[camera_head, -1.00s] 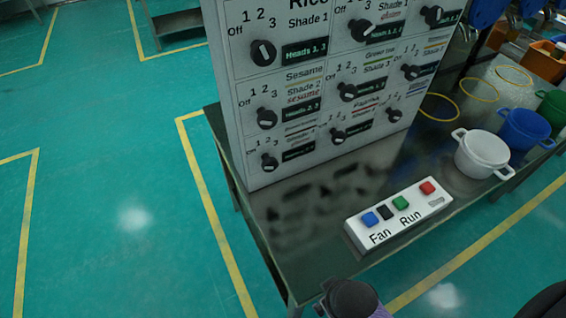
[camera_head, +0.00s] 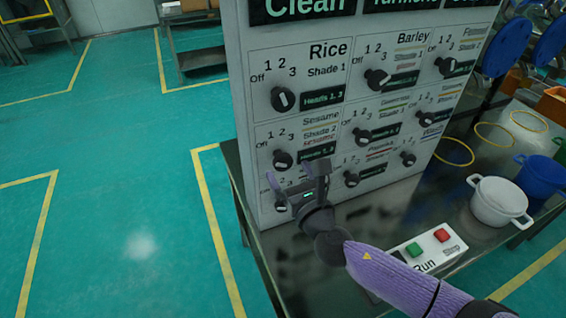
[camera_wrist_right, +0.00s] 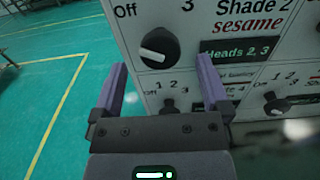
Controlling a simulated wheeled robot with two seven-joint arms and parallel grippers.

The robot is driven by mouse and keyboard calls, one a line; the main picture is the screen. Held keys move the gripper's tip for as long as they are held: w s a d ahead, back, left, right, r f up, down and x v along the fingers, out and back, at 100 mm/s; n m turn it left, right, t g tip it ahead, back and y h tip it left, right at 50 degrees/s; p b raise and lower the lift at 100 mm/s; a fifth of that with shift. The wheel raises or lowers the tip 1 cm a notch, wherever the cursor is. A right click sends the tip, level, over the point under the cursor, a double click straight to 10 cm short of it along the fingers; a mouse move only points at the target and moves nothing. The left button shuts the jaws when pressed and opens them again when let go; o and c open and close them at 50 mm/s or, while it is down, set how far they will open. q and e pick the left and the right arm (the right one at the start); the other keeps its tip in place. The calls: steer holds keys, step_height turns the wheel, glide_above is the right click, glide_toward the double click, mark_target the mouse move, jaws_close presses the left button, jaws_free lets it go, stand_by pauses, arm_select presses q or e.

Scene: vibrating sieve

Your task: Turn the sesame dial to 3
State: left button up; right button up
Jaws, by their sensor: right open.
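The sesame dial (camera_head: 283,160) is a round black knob with a pale pointer line, in the left column of the grey panel, below the Rice dial. In the right wrist view the sesame dial (camera_wrist_right: 159,48) is large, above and between the fingers; its pointer is tilted towards the Off side. The label "sesame" and a "Heads 2, 3" plate are to its right. My right gripper (camera_head: 298,180) is open and empty, just below the sesame dial in the head view. Its purple fingers also show in the right wrist view (camera_wrist_right: 158,85), apart from the dial. My left gripper is not in view.
The panel (camera_head: 262,110) carries several other dials, with the Rice dial (camera_head: 284,99) above and another dial (camera_wrist_right: 168,106) close below. The panel stands on a dark table with a control box (camera_head: 428,246), a white pot (camera_head: 499,202) and a blue pot (camera_head: 540,176).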

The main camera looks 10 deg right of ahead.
mark_target(285, 165)
steer(key=shift+w+a+b, duration=0.2)
steer(key=shift+w, duration=0.8)
steer(key=shift+w+a+b, duration=0.15)
steer(key=shift+w, duration=0.8)
steer(key=c, duration=1.3)
